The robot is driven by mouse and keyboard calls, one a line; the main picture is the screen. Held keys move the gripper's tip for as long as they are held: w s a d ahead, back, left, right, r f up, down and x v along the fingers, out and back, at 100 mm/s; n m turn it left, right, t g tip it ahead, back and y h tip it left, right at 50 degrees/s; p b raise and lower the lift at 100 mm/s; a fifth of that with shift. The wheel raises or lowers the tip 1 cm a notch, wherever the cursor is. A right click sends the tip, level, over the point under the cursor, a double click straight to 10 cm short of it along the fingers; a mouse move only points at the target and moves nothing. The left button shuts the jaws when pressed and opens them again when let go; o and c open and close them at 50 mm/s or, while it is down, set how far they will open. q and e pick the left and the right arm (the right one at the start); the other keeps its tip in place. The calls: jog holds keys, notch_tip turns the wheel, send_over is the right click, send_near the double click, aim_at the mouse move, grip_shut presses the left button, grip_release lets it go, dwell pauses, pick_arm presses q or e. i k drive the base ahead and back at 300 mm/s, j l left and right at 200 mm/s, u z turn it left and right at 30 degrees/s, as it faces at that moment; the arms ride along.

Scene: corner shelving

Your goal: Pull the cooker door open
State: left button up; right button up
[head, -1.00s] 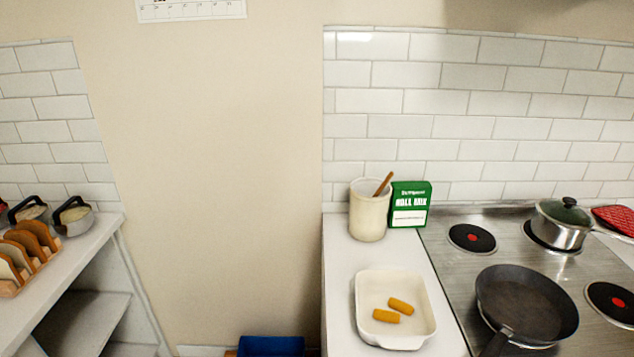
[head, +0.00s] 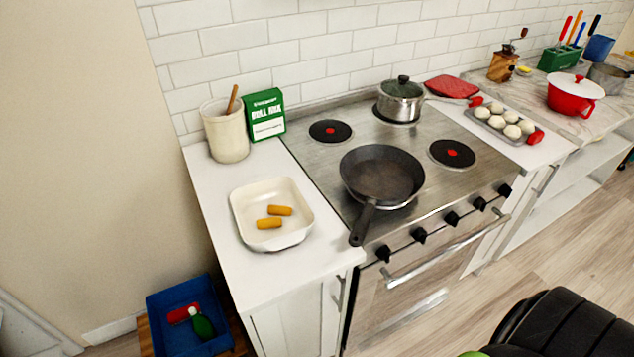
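The cooker (head: 300,155) stands between white counters, with a steel hob on top and several black knobs along its front. Its door (head: 405,295) is on the front below the knobs and appears shut. A long steel bar handle (head: 450,250) runs across the top of the door. A black rounded shape with a bit of green at the bottom right looks like part of my own body. Neither gripper is in view.
A black frying pan (head: 382,177) sits on the hob, its handle reaching over the front edge. A lidded saucepan (head: 400,100) stands behind. A white baking dish (head: 250,232) is on the left counter. Wooden floor (head: 500,290) before the cooker looks clear.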

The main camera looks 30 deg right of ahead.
aim_at(383, 295)
jog(key=z, duration=1.95)
